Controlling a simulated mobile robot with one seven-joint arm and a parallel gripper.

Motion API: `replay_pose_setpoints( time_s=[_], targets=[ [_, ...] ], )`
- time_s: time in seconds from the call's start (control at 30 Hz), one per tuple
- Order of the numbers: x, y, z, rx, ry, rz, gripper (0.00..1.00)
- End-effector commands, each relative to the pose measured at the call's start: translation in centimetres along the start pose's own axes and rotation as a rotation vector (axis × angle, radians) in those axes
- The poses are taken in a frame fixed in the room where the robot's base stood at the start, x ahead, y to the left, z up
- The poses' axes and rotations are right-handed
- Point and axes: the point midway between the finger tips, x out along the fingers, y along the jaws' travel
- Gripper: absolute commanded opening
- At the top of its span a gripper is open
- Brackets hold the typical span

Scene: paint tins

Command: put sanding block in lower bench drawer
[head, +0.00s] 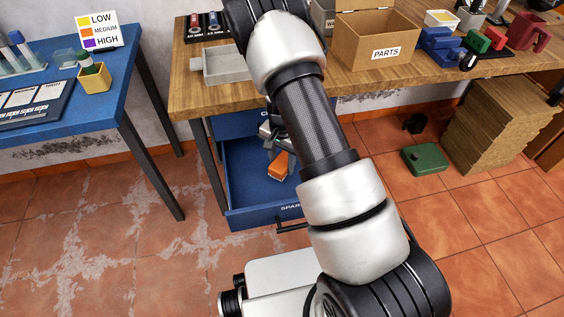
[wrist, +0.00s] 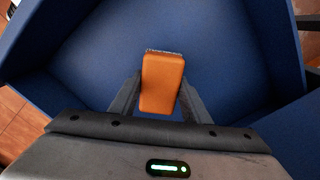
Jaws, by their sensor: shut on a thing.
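The sanding block (head: 278,167) is orange with a greyish edge. My gripper (head: 276,150) is shut on it, and my arm hides part of the gripper in the head view. In the wrist view the block (wrist: 162,82) sits between the two fingers (wrist: 160,100), over the blue inside of the drawer. The lower bench drawer (head: 245,172) is pulled open under the wooden bench, and no other thing shows in it. The block is over or within the drawer; I cannot tell whether it touches the bottom.
The wooden bench (head: 190,92) carries a grey tray (head: 222,64) and a cardboard parts box (head: 375,45). A blue table (head: 95,102) stands at left. A green case (head: 425,160) and stacked brown sheets (head: 500,125) are on the floor at right. The tiled floor in front of the drawer's left is clear.

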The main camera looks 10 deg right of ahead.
Motion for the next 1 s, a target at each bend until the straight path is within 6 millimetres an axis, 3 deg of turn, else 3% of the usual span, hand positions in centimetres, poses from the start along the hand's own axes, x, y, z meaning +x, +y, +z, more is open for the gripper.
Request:
replay_pose_setpoints(
  time_s=[0.23, 0.27, 0.3, 0.63, 0.8, 1.0],
  targets=[
    [0.5, 0.0, 0.0, 0.000, 0.000, 0.000, 0.18],
    [0.6, 0.0, 0.0, 0.001, -0.001, 0.001, 0.44],
    [0.6, 0.0, 0.0, 0.001, -0.001, 0.001, 0.51],
    [0.4, 0.1, 0.1, 0.001, -0.002, 0.003, 0.51],
    [-1.9, 0.1, 0.0, 0.001, 0.001, 0.001, 0.51],
    [-6.6, -0.1, 0.0, 0.000, 0.001, -0.002, 0.51]
  ],
)
